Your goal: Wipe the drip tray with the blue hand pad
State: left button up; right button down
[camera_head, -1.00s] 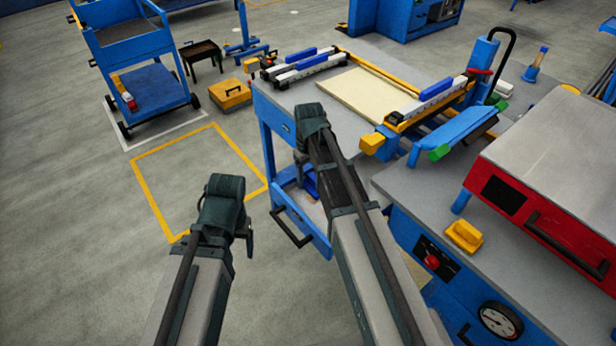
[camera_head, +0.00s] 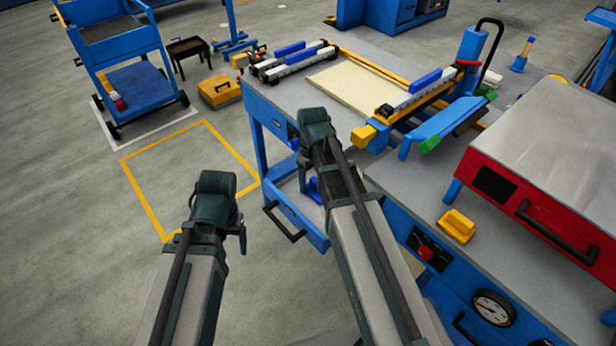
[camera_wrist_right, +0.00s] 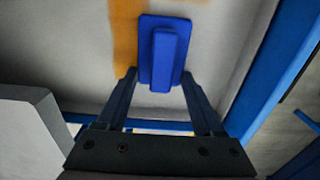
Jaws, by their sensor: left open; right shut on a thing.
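The blue hand pad (camera_wrist_right: 164,58) is between the fingers of my right gripper (camera_wrist_right: 160,82), which is shut on it. In the right wrist view the pad is over the grey floor of the drip tray (camera_wrist_right: 215,40); I cannot tell whether it touches. An orange-brown stain (camera_wrist_right: 125,45) runs beside and partly behind the pad. In the head view the drip tray (camera_head: 301,224) shows as a blue drawer-like tray with a dark handle, low at the bench. My right forearm hides much of it. My left gripper (camera_head: 243,238) is open, mostly hidden behind its own wrist, left of the tray.
The bench (camera_head: 385,180) carries a blue-and-yellow sealing frame (camera_head: 425,100), a red machine (camera_head: 550,160) and a yellow block (camera_head: 457,226). A blue cart (camera_head: 135,85) and a yellow toolbox (camera_head: 220,91) stand at the upper left. The yellow-outlined floor area at left is clear.

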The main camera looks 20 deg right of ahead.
jog(key=shift+s+d+f, duration=0.1)
jog(key=shift+s+d, duration=0.1)
jog(key=shift+s, duration=0.25)
jog(key=shift+s+d, duration=0.15)
jog(key=shift+s, duration=0.3)
jog(key=shift+s+d, duration=0.4)
jog(key=shift+s, duration=0.45)
jog(key=shift+s+d, duration=0.35)
jog(key=shift+s, duration=0.45)
jog(key=shift+s+d, duration=0.35)
jog(key=shift+s, duration=0.5)
jog(key=shift+s+d, duration=0.35)
jog(key=shift+s, duration=0.5)
notch_tip(320, 180, up, 6)
jog(key=p, duration=0.6)
jog(key=shift+w, duration=0.1)
